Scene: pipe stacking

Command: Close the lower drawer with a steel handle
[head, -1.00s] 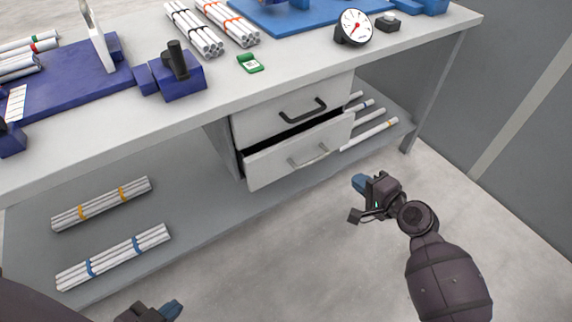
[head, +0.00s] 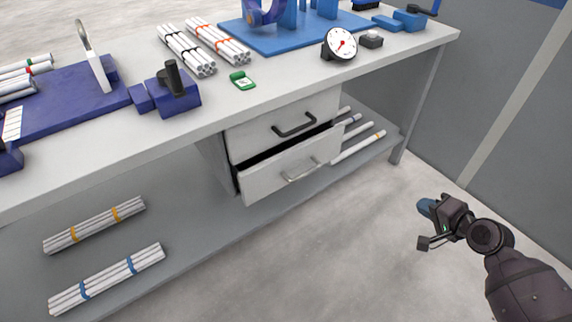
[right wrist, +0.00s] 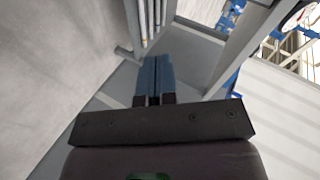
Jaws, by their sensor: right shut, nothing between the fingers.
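The lower drawer (head: 292,168) has a light grey front with a steel handle (head: 301,171). It stands partly pulled out, with a dark gap along its top edge. The upper drawer (head: 284,122) with a black handle (head: 294,125) looks shut above it. My right gripper (head: 426,208) hangs over the floor, to the right of the lower drawer and clear of it. Its blue fingers (right wrist: 155,80) are together and empty in the right wrist view, pointing toward the bench's lower shelf. My left gripper does not show in the head view now.
The drawers hang under a grey workbench (head: 205,118). Loose pipes (head: 357,147) lie on the shelf right of the drawers, and bundled pipes (head: 107,278) lie at left. A bench leg (head: 416,110) stands at right. The floor (head: 330,250) before the drawers is clear.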

